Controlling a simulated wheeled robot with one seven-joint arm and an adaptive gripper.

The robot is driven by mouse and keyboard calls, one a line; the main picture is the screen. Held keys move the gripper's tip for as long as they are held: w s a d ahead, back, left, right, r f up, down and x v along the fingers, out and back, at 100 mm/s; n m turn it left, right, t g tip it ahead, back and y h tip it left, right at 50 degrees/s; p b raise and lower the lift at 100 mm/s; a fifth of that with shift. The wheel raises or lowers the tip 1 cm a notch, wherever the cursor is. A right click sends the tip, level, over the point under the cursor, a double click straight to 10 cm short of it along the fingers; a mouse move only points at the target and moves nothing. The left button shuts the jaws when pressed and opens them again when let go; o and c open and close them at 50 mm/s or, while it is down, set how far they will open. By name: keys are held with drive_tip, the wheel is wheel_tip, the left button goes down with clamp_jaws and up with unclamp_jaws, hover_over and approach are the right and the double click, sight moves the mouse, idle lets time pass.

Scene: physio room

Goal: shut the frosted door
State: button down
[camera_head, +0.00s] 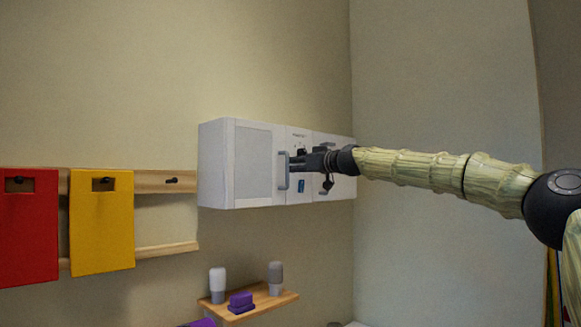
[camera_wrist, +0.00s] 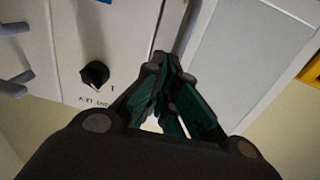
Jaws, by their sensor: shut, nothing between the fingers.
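The frosted door (camera_head: 253,164) is the left front panel of a white wall cabinet (camera_head: 214,168), a pale grey pane in a white frame with a grey upright bar handle (camera_head: 282,172) at its right side. It looks flush or nearly flush with the cabinet front; I cannot tell if a small gap remains. My gripper (camera_head: 295,161) is at the handle, in front of the cabinet. In the wrist view the pane (camera_wrist: 245,58) is at right, and my gripper's dark green fingers (camera_wrist: 165,75) are shut and empty near the handle. Contact is unclear.
Red (camera_head: 27,228) and yellow (camera_head: 101,224) boards hang at left. A small wooden shelf (camera_head: 283,299) with bottles is below.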

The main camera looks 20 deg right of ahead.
idle(0.3)
drive_tip(key=s+d+b, duration=0.6)
drive_tip(key=s+d, duration=0.3)
drive_tip(key=s, duration=0.2)
drive_tip(key=shift+w+a, duration=0.1)
drive_tip(key=shift+a, duration=0.05)
